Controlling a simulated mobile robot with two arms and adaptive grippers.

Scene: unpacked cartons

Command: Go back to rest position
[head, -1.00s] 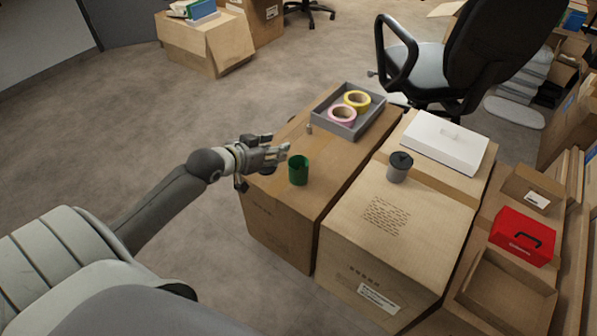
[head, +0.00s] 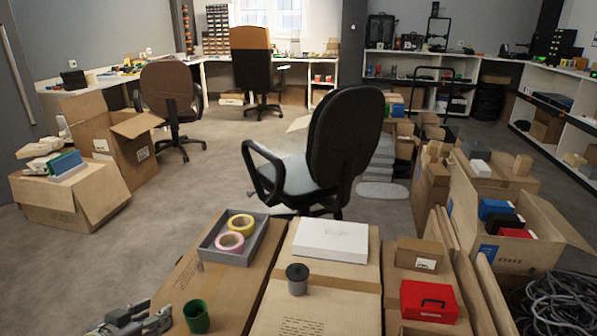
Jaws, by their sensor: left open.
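My left gripper (head: 158,318) shows at the bottom edge of the head view, left of the green cup. It is open and empty, with a small gap to the cup. The green cup (head: 196,316) stands upright on the left carton (head: 215,285). My right gripper is not in view. Most of my left arm is hidden below the picture's edge.
On the cartons are a grey tray (head: 206,248) with pink and yellow tape rolls, a white box (head: 330,241), a dark-lidded grey cup (head: 297,280) and a red case (head: 429,301). An office chair (head: 340,150) stands behind.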

